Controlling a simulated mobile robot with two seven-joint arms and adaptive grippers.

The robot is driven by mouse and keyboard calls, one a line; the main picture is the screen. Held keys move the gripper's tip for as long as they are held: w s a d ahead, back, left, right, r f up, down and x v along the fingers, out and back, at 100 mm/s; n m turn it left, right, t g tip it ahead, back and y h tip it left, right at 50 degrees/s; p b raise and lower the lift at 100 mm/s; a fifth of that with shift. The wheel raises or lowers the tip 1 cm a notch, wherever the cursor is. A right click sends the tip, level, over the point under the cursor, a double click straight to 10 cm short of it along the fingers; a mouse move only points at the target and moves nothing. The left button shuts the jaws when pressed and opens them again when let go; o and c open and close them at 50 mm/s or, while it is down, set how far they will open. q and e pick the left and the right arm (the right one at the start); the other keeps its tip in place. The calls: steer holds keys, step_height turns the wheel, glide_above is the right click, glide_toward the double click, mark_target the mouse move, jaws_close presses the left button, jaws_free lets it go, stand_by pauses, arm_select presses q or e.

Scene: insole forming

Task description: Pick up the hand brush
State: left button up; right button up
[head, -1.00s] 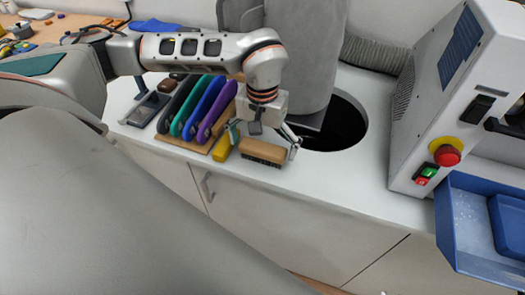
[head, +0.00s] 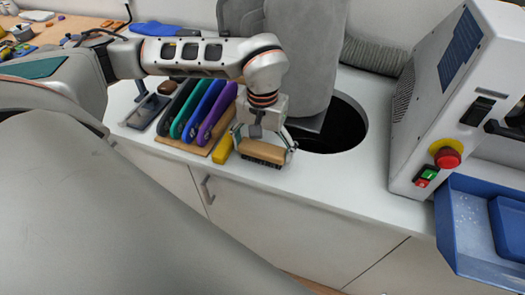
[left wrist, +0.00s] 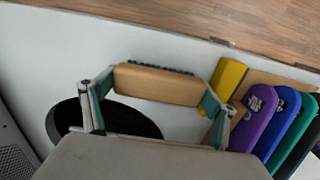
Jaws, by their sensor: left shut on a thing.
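The hand brush (head: 262,151) has a light wooden back and dark bristles facing down. It is at the white counter's front edge in the head view, and I cannot tell whether it still touches the counter. My left gripper (head: 264,147) comes down over it with a finger at each end, shut on the brush. In the left wrist view the brush (left wrist: 158,84) spans between the two green-padded fingertips (left wrist: 157,100). My right gripper is not in view.
A yellow block (head: 222,150) lies close left of the brush. Beyond it several coloured insoles (head: 216,112) stand on a wooden board. A round dark opening (head: 345,128) is to the right. A machine with a red button (head: 447,158) stands further right.

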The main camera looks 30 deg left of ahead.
mark_target(262, 147)
arm_select(q)
step_height(262, 147, up, 19)
steer(key=shift+r+p, duration=0.2)
steer(key=shift+p, duration=0.25)
steer(key=o, duration=0.4)
steer(key=c, duration=0.7)
steer(key=shift+o, duration=0.2)
